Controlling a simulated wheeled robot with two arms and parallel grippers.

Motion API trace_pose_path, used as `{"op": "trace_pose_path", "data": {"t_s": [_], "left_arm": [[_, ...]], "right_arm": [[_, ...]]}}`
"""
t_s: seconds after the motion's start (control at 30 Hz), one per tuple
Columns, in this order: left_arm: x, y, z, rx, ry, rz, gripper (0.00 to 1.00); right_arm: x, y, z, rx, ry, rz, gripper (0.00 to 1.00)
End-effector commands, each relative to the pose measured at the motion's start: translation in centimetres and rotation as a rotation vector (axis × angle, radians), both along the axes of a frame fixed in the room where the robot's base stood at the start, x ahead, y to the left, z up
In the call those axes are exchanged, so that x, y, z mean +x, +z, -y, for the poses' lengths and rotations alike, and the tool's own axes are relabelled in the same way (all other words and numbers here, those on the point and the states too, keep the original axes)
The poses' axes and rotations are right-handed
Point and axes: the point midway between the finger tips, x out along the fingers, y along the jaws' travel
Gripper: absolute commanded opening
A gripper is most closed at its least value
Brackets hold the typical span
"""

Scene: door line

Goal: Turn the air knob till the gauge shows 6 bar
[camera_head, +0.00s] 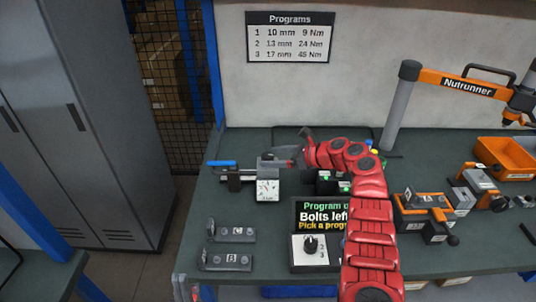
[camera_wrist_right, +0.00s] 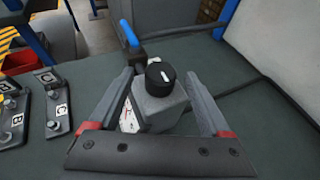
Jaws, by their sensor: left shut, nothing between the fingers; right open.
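The air knob (camera_wrist_right: 160,76) is a round black knob with a white mark, on top of a grey regulator body (camera_wrist_right: 160,112) in the right wrist view. The white gauge (camera_head: 267,189) faces the front below the regulator; its needle is too small to read. In the right wrist view the gauge (camera_wrist_right: 129,118) is mostly hidden behind a finger. My right gripper (camera_head: 282,153) is at the regulator. Its open fingers (camera_wrist_right: 160,84) stand on either side of the knob, with a gap visible on both sides. My left gripper is not in view.
A blue lever (camera_head: 222,163) sits left of the regulator. Plates marked C (camera_head: 236,232) and B (camera_head: 230,259), and a display with a selector (camera_head: 311,245), stand in front. Orange fixtures (camera_head: 424,209) and an orange bin (camera_head: 505,158) are right.

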Motion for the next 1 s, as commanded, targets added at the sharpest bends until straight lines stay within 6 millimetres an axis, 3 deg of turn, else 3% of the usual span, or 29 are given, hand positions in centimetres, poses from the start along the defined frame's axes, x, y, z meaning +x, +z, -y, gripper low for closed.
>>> {"op": "trace_pose_path", "data": {"t_s": [0.23,0.6,1.0], "left_arm": [[0.0,0.0,0.0,0.000,0.000,0.000,0.00],[0.0,0.0,0.0,0.000,0.000,0.000,0.00],[0.0,0.0,0.0,0.000,0.000,0.000,0.00]], "right_arm": [[1.0,-0.7,-1.7,0.005,-0.001,-0.001,0.82],[1.1,-1.0,-2.0,0.001,-0.002,0.002,0.82],[1.1,-1.0,-2.0,0.002,-0.002,0.001,0.12]]}}
